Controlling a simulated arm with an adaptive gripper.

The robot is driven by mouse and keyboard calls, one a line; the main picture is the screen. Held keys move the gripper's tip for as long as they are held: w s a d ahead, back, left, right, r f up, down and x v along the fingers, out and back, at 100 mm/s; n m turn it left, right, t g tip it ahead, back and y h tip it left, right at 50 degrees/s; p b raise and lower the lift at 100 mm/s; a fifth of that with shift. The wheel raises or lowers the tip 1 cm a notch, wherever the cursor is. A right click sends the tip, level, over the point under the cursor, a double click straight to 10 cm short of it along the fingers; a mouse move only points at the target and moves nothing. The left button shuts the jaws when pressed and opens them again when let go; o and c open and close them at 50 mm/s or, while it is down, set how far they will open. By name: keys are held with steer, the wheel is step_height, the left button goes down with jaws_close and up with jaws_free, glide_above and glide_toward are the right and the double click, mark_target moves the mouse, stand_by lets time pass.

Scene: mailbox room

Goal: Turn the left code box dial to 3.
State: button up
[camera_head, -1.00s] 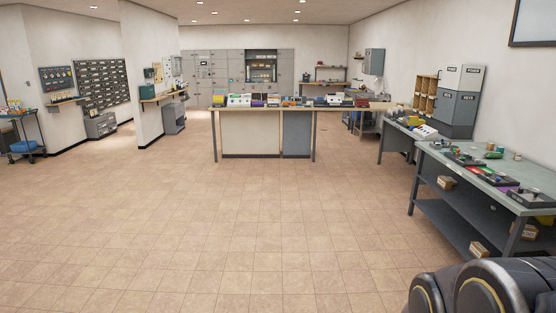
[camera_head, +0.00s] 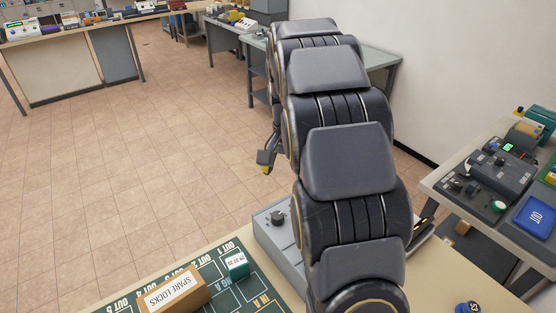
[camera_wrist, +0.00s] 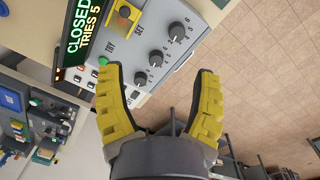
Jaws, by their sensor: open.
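In the wrist view, the grey code box (camera_wrist: 150,35) has a green-lit display (camera_wrist: 77,35) reading "CLOSED TRIES 5" and three dark dials in a slanting row. By the lettering, the left dial (camera_wrist: 140,78) is the lowest in the picture. The middle dial (camera_wrist: 157,57) and right dial (camera_wrist: 177,29) are above it. Their settings are too small to read. My gripper (camera_wrist: 158,70) is open with yellow fingers; the left dial appears between them, apparently not touched. In the head view, the code box (camera_head: 268,239) shows one dial (camera_head: 278,217); my arm hides the rest.
A green lettered mat (camera_head: 215,275) with a "SPARE LOCKS" box (camera_head: 174,294) and a small green-and-white block (camera_head: 237,264) lies beside the code box. A side bench (camera_head: 470,200) with devices stands at right. Open tiled floor (camera_head: 170,130) lies beyond.

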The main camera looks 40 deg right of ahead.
steer(key=w+d+f+m, duration=0.1)
steer(key=d+f+m, duration=0.1)
steer(key=d, duration=0.3)
steer(key=w+d+f+m, duration=0.1)
steer(key=d+f, duration=0.3)
steer(key=d, duration=0.1)
steer(key=w+d+f+m, duration=0.1)
steer(key=d+f+m, duration=0.1)
steer(key=d, duration=0.3)
steer(key=shift+f+m+t, duration=0.3)
steer(key=shift+f, duration=0.3)
steer(key=shift+d+f, duration=0.1)
steer(key=shift+f, duration=0.05)
step_height(320, 180, down, 8)
steer(key=shift+r, duration=0.2)
jaws_close()
